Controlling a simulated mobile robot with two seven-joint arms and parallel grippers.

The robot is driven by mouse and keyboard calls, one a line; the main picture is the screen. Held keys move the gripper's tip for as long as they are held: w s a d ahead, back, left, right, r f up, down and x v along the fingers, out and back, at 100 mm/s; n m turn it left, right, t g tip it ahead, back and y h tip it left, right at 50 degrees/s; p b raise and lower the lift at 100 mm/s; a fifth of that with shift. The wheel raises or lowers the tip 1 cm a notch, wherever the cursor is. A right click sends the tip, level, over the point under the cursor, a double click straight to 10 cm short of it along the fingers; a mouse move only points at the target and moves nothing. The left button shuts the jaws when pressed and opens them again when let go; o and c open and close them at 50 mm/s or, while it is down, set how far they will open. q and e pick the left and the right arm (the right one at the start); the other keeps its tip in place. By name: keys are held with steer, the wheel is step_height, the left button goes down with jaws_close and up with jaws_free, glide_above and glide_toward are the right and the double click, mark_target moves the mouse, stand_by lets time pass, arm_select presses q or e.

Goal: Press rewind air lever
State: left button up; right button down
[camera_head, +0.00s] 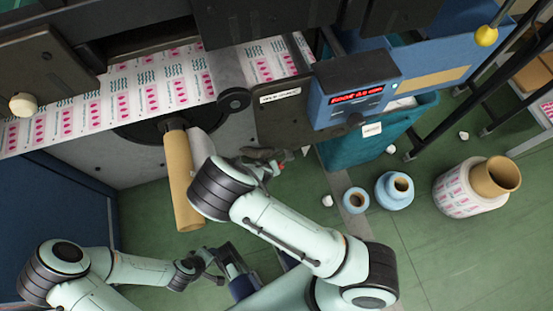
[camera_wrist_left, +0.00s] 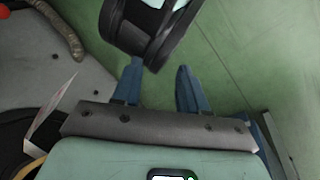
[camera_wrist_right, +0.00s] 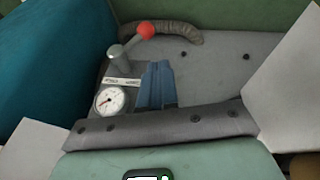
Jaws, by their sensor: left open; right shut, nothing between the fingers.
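The rewind air lever has a red ball knob (camera_wrist_right: 146,30) on a short metal arm, in the upper middle of the right wrist view. The arm joins a grey metal post above a small printed label. A sliver of red also shows at the left wrist view's top left corner (camera_wrist_left: 4,11). My right gripper (camera_wrist_right: 159,68) is shut and empty. Its blue fingertips appear just below and right of the lever, apart from the knob in the picture. My left gripper (camera_wrist_left: 158,75) is open and empty, with my own dark arm joint showing beyond its fingers.
A round pressure gauge (camera_wrist_right: 110,100) sits below the label. A curved grey hose (camera_wrist_right: 180,32) runs beside the knob. A teal bin (camera_head: 400,125) stands right of the machine, and a cardboard core (camera_head: 181,190) sticks out in front. Rolls stand on the floor at right.

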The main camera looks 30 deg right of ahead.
steer(key=shift+a+r, duration=0.1)
steer(key=shift+r, duration=0.1)
steer(key=b, duration=0.3)
glide_toward(283, 163)
steer(key=w+a+f, duration=0.2)
steer(key=a+f, duration=0.2)
arm_select(q)
steer(key=w+a+f+b, duration=0.1)
steer(key=a+f, duration=0.2)
steer(key=f, duration=0.3)
steer(key=shift+w+f+n+y+b, duration=0.2)
steer(key=shift+w+n+y+b, duration=0.1)
steer(key=shift+w+y+b, duration=0.1)
arm_select(e)
steer(key=shift+w+d+f, duration=0.15)
steer(key=shift+d+f, duration=0.65)
steer(key=shift+f, duration=0.1)
steer(key=shift+w+d+f, duration=0.15)
steer(key=shift+d+f, duration=0.7)
steer(key=shift+f, duration=0.1)
arm_select(q)
steer(key=shift+s+a, duration=0.1)
steer(key=shift+a, duration=0.05)
